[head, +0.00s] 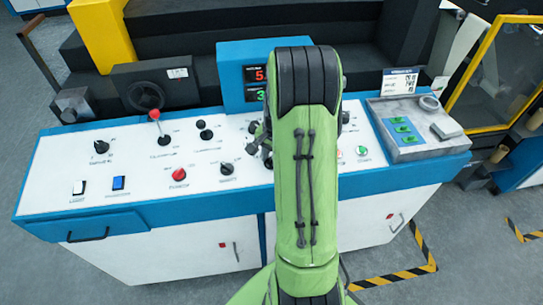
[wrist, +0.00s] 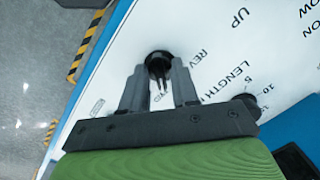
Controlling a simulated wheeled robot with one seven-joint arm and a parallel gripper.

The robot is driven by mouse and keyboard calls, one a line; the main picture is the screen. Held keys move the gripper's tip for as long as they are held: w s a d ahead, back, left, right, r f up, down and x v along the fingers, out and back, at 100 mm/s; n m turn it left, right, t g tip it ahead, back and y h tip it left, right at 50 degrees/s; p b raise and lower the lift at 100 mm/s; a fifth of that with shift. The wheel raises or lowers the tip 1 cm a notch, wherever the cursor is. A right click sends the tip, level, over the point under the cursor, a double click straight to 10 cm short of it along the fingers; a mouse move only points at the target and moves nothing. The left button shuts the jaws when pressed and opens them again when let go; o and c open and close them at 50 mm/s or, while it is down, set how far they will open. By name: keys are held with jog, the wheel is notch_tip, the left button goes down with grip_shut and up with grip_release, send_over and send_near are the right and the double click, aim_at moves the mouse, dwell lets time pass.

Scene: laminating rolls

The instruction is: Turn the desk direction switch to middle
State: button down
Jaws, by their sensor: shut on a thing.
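The direction switch is a round black knob (wrist: 158,58) on the white desk panel (head: 110,180), with the letters REV printed beside it in the wrist view. My gripper (wrist: 160,80) is at the knob, with one finger on each side, shut on it. The fingers hide part of the knob and its pointer is hard to read, so I cannot tell its setting. In the head view my green arm covers most of this part of the panel, and the grasped knob cannot be made out.
Another black knob (wrist: 247,102) sits close to the right finger, by the LENGTH print. A red-topped lever (head: 156,122) and a red button (head: 180,175) stand left of my arm. A display box (head: 232,75) rises behind the panel. A grey tray (head: 415,143) is at right.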

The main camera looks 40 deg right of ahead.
jog(key=n, duration=0.3)
jog(key=shift+w+n, duration=0.1)
jog(key=shift+n, duration=0.3)
jog(key=shift+n+g+b, duration=0.3)
jog(key=shift+n+b, duration=0.05)
jog(key=shift+n, duration=1.65)
jog(key=shift+h, duration=0.3)
jog(key=c, duration=1.2)
grip_release()
jog(key=shift+r, duration=0.1)
jog(key=r+p, duration=0.1)
jog(key=r, duration=0.4)
jog(key=r+p, duration=0.1)
jog(key=r, duration=0.9)
jog(key=shift+s+a+r+p, duration=0.3)
jog(key=shift+s+p, duration=0.05)
jog(key=shift+p, duration=0.05)
